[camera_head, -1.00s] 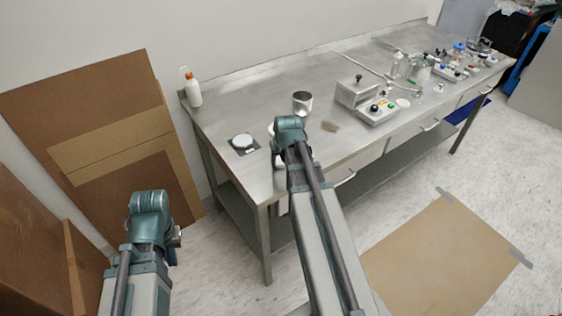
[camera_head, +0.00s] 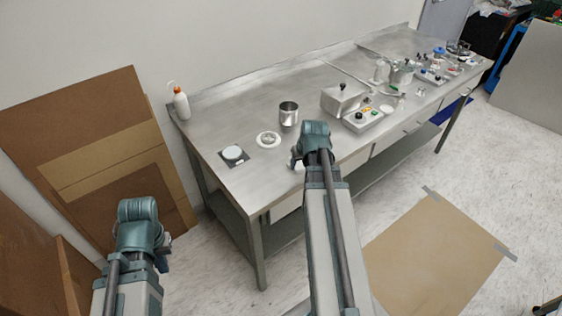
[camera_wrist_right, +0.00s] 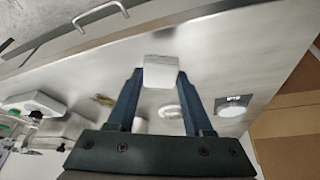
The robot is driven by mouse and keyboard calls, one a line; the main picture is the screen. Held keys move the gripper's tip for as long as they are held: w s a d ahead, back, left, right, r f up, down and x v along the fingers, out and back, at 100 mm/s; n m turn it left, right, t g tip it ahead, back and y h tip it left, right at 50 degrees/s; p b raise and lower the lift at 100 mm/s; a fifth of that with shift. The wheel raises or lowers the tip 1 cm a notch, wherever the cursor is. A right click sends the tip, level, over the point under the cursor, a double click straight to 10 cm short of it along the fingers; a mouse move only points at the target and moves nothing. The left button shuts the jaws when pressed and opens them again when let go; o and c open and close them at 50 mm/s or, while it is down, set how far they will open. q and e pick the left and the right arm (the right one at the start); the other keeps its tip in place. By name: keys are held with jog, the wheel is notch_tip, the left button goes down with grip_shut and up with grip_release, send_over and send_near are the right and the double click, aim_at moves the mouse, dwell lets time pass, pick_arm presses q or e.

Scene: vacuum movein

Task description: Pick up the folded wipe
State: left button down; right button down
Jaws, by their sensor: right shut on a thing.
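The folded wipe (camera_wrist_right: 160,72) is a small white block between the fingertips of my right gripper (camera_wrist_right: 160,76) in the right wrist view. The right gripper is shut on it, with a finger at each side. In the head view the right gripper (camera_head: 298,160) is over the bench's front edge area, and my arm mostly hides it and the wipe. My left gripper (camera_head: 163,258) hangs at the lower left, away from the bench, mostly hidden behind its own arm; its fingers cannot be made out.
On the steel bench (camera_head: 235,110) are a white ring-shaped dish (camera_head: 268,139), a dark pad with a white disc (camera_head: 233,153), a metal cup (camera_head: 288,113), a white bottle (camera_head: 181,103) and a grey box (camera_head: 343,99). Cardboard leans at the left.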

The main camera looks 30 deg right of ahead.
pick_arm(q)
jog(key=shift+r, duration=0.3)
pick_arm(e)
jog(key=s+d, duration=0.2)
jog(key=d, duration=0.1)
jog(key=s+d, duration=0.1)
jog(key=shift+s+d+r, duration=0.25)
jog(key=shift+s, duration=0.1)
